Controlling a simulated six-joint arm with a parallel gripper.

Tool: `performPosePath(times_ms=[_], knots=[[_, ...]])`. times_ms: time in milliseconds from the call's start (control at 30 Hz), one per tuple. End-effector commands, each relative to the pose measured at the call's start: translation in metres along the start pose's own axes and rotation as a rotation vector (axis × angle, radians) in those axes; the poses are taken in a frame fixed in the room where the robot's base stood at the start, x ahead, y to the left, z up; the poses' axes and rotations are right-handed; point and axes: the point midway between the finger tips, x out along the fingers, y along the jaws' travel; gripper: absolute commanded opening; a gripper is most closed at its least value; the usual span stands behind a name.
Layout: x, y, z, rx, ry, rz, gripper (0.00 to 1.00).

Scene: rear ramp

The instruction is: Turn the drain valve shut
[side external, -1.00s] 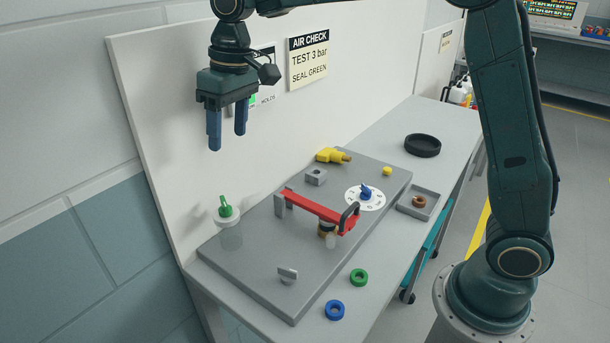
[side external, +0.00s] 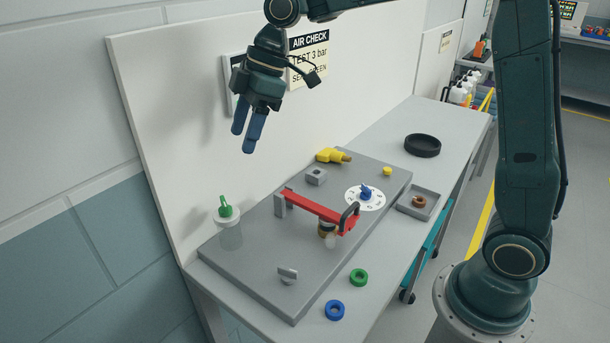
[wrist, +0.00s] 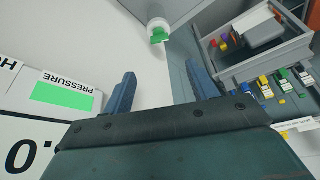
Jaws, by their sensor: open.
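No part is labelled as the drain valve, so I cannot tell for certain which it is. A clear jar (side external: 230,237) with an upright green handle (side external: 225,209) stands at the left edge of the grey plate. A blue knob (side external: 366,191) sits on a white dial (side external: 352,204) at the plate's right. A red lever bar (side external: 318,208) lies across the plate's middle. My gripper (side external: 245,137) is open and empty, high above the plate and tilted, in front of the white back panel. In the wrist view its fingers (wrist: 162,78) are apart, with a white-and-green part (wrist: 158,32) beyond them.
Green (side external: 358,277) and blue (side external: 335,310) rings lie at the front. A black ring (side external: 422,145) and a tray (side external: 430,208) are at the right.

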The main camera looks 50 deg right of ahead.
Motion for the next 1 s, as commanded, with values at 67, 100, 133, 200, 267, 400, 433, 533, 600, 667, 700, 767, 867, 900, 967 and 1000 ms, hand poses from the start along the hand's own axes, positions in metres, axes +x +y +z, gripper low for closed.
performPosePath(times_ms=[67,100,133,200,267,400,433,533,600,667,700,767,867,900,967,1000], knots=[[0.000,0.000,0.000,0.000,0.000,0.000,0.58],[0.001,0.000,0.000,0.001,0.000,0.000,0.58],[0.001,0.000,0.000,0.001,0.000,-0.001,0.58],[0.003,0.000,0.000,0.002,-0.001,-0.002,0.58],[0.006,0.000,0.000,0.002,-0.001,-0.003,0.58],[0.017,0.000,0.000,0.003,-0.001,-0.003,0.58],[0.020,-0.001,0.000,0.002,-0.002,-0.004,0.58],[0.033,-0.001,0.000,0.003,-0.003,-0.004,0.58],[0.043,-0.001,0.000,0.003,-0.003,-0.004,0.58],[0.052,-0.001,0.000,0.002,-0.004,-0.005,0.58],[0.058,-0.001,0.000,0.003,-0.004,-0.004,0.58],[0.068,-0.001,0.000,0.003,-0.004,-0.004,0.58],[0.083,-0.001,0.001,0.003,-0.004,-0.004,0.58],[0.089,-0.001,0.001,0.003,-0.005,-0.004,0.58],[0.098,-0.001,0.000,0.003,-0.003,-0.004,0.58],[0.104,-0.001,0.001,0.003,-0.004,-0.004,0.58]])
